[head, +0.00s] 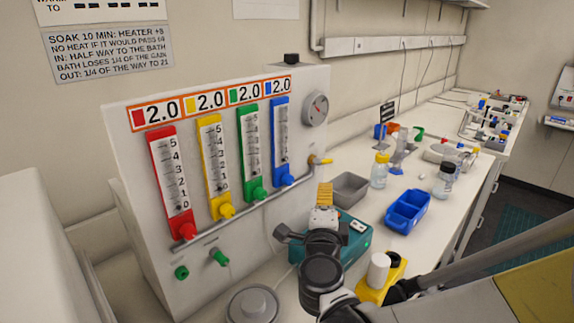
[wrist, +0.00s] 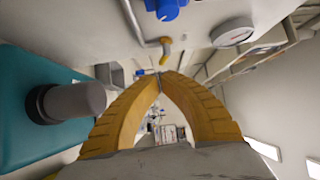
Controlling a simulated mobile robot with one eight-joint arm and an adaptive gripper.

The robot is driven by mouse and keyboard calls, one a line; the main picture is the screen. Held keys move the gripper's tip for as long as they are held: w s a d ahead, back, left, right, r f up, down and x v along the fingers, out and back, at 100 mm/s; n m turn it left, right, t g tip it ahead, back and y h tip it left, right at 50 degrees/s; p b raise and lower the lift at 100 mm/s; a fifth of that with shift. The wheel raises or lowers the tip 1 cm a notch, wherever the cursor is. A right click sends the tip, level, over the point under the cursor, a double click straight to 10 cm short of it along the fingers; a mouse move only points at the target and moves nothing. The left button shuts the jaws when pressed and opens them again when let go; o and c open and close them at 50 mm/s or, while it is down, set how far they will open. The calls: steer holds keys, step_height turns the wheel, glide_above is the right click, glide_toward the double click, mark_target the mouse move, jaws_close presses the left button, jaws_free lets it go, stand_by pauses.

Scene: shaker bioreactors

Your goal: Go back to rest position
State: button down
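My gripper (head: 324,194) has yellow fingers and shows in the head view in front of the flow-meter panel's lower right side, above a teal device (head: 350,245). In the wrist view the two ribbed fingers of my gripper (wrist: 163,73) arch together and their tips meet. Nothing shows between them. My dark arm comes up from the bottom of the head view. The teal device also shows at the left of the wrist view (wrist: 30,130), with a dark and grey knob beside the left finger.
The white panel (head: 140,125) carries red, yellow, green and blue flow meters and a gauge (head: 315,109). A brass outlet (head: 318,161) sticks out near my gripper. A grey tray (head: 350,189), blue bin (head: 408,209), bottles (head: 380,172) and yellow holder (head: 382,279) crowd the bench.

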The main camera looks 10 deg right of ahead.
steer(key=s+a+r+n+g+y, duration=0.1)
steer(key=s+a+r+n+y, duration=0.1)
steer(key=a+n+y, duration=0.4)
steer(key=s+a+r+n+y, duration=0.2)
steer(key=s+a+n+y, duration=0.1)
steer(key=n, duration=0.6)
steer(key=s+d+f+n+g+h, duration=0.1)
steer(key=s+d+f+n+g, duration=0.2)
steer(key=s+f, duration=0.3)
steer(key=s+d+f+n+g+h, duration=0.2)
steer(key=s+d+f+g, duration=0.3)
steer(key=s, duration=0.4)
steer(key=shift+d+f+n+g, duration=0.15)
steer(key=shift+f+n+g, duration=0.3)
steer(key=shift+f, duration=0.5)
steer(key=c, duration=1.6)
jaws_free()
steer(key=shift+s+d+f+g, duration=0.25)
steer(key=shift+s+d, duration=0.2)
steer(key=shift+s, duration=0.15)
steer(key=shift+o, duration=0.8)
steer(key=shift+s+d+h, duration=0.15)
steer(key=shift+s+h, duration=0.05)
steer(key=shift+h, duration=0.1)
steer(key=m+t+y+p, duration=0.6)
steer(key=m+y, duration=0.2)
steer(key=m, duration=0.7)
glide_toward(329, 162)
steer(key=b+x, duration=0.2)
steer(key=x, duration=0.9)
